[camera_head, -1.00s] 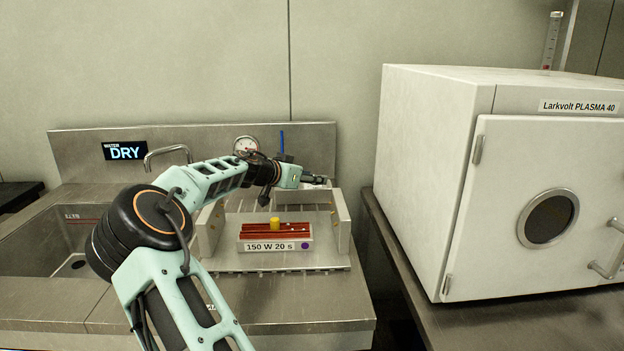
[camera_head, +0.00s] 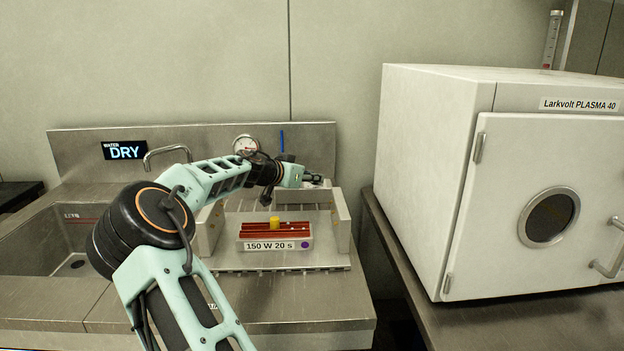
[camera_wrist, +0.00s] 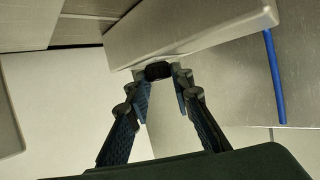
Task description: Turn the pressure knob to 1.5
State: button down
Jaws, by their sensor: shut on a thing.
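A small dark knob (camera_wrist: 158,70) sits between my fingertips in the wrist view, beside the end of a pale block. My gripper (camera_wrist: 161,82) is shut on it, one finger on each side. In the head view my gripper (camera_head: 314,178) is small, behind the right part of the metal tray, and the knob cannot be made out there. A round white gauge (camera_head: 246,142) stands on the back panel, its lower part partly covered by my arm. Its reading is too small to tell. No scale on the knob is readable.
A blue tube (camera_head: 281,141) rises behind my wrist and also shows in the wrist view (camera_wrist: 274,75). A holder labelled 150 W 20 s (camera_head: 275,245), with a yellow piece (camera_head: 275,223), is below. A plasma machine (camera_head: 430,150) stands right; a sink (camera_head: 60,245) is left.

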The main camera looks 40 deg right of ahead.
jog(key=shift+s+f+n+t+y+b, duration=0.1)
jog(key=shift+f+n+t+y+b, duration=0.2)
jog(key=shift+n+t+b, duration=0.35)
jog(key=shift+s+r+n+t+y+b, duration=0.1)
jog(key=shift+n+t+y+b, duration=0.05)
jog(key=shift+n+t+b, duration=0.35)
jog(key=shift+s+r+n+t+y+b, duration=0.15)
jog(key=shift+n+t+b, duration=0.1)
jog(key=shift+t+b, duration=0.25)
jog(key=shift+d+r+n+t+y+p, duration=0.1)
jog(key=shift+n+t+y+p, duration=0.3)
jog(key=shift+n+t, duration=0.15)
jog(key=shift+d+r+n+t+y+p, duration=0.1)
jog(key=shift+n+t+y+p, duration=0.25)
jog(key=shift+n, duration=0.2)
jog(key=shift+f+n+t+y+p, duration=0.2)
jog(key=shift+n+t+y+p, duration=0.15)
jog(key=shift+n+t+p, duration=0.3)
jog(key=c, duration=1.7)
grip_release()
jog(key=shift+a, duration=0.1)
